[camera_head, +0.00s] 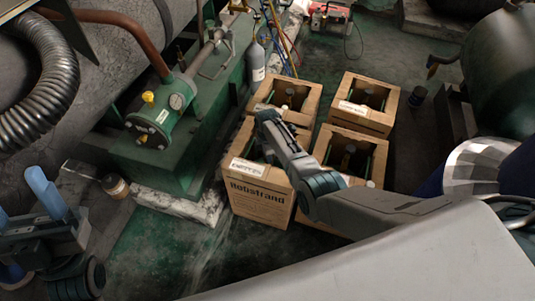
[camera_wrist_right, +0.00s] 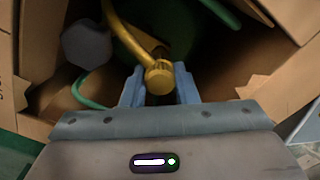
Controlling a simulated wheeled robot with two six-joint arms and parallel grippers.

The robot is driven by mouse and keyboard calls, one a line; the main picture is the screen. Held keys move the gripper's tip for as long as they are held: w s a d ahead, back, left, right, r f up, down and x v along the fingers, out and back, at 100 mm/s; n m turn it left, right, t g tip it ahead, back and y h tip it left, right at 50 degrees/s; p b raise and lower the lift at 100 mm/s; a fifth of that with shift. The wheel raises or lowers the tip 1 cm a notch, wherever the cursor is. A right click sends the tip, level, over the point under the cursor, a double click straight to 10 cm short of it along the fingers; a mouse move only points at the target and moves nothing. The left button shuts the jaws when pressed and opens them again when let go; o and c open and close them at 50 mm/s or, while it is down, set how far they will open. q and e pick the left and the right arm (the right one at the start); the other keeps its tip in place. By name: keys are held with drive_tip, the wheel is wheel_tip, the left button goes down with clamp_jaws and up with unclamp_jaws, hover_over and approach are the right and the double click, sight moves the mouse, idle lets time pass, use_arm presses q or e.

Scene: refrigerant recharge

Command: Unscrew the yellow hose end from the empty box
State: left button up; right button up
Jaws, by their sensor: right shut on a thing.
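The empty box (camera_head: 262,200) is the front-left cardboard box, with a white label on its top edge. My right arm reaches over it, and its gripper points down into the box, largely hidden in the head view. In the right wrist view, my right gripper (camera_wrist_right: 159,88) is shut on the yellow hose end (camera_wrist_right: 159,74), a ribbed knob between the blue fingers. The yellow hose (camera_wrist_right: 124,34) curves up and left from it. What lies under the knob is hidden. My left gripper (camera_head: 28,208) is at the left edge with its blue fingers apart, empty.
Several open boxes stand in a cluster, including one at the back right (camera_head: 364,106). A green hose (camera_wrist_right: 82,92) and a grey rounded part (camera_wrist_right: 86,43) are inside the box. Green machinery (camera_head: 165,115) stands left of the boxes, and a grey bottle (camera_head: 256,62) stands behind.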

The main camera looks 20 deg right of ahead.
drive_tip(key=shift+r+p, duration=1.35)
drive_tip(key=shift+r, duration=0.15)
